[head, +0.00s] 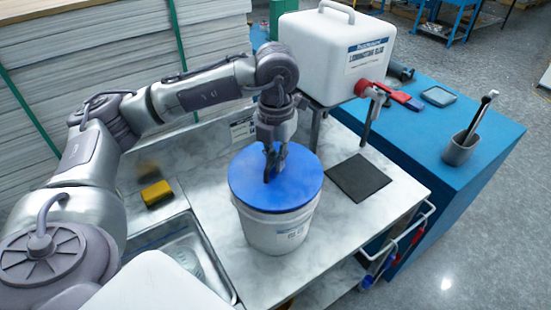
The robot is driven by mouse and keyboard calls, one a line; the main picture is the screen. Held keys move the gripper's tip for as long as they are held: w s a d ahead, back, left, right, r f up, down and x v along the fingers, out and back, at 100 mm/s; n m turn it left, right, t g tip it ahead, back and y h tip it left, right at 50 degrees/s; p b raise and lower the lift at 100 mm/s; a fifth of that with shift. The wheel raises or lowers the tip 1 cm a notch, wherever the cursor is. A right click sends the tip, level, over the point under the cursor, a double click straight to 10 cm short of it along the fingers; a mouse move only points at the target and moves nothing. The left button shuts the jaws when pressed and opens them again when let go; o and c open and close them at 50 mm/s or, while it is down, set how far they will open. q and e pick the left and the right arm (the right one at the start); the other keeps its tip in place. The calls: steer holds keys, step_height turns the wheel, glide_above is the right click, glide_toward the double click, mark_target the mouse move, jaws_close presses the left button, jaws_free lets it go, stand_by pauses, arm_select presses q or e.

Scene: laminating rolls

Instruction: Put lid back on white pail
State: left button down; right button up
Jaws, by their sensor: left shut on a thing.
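The white pail (277,232) stands upright on the marble-look counter, with a label on its front. The blue lid (299,192) lies over the pail's top and looks about level with the rim. I cannot tell whether it is pressed down all round. My left gripper (272,174) points down over the lid's middle and is shut on the lid, probably at a grip there that the fingers hide. My right gripper is not in view.
A sink (180,250) and a yellow sponge (157,193) are left of the pail. A dark mat (358,178) lies to its right. A white glue container (335,60) with a red tap stands behind. A blue table (440,115) holds a grey cup (460,150).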

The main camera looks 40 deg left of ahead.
arm_select(q)
steer(key=shift+f+b, duration=0.2)
steer(key=shift+b, duration=0.25)
stand_by(1.1)
stand_by(0.4)
steer(key=c, duration=0.7)
jaws_free()
steer(key=shift+r, duration=0.2)
steer(key=shift+r+p, duration=2.2)
steer(key=shift+r, duration=1.2)
jaws_close()
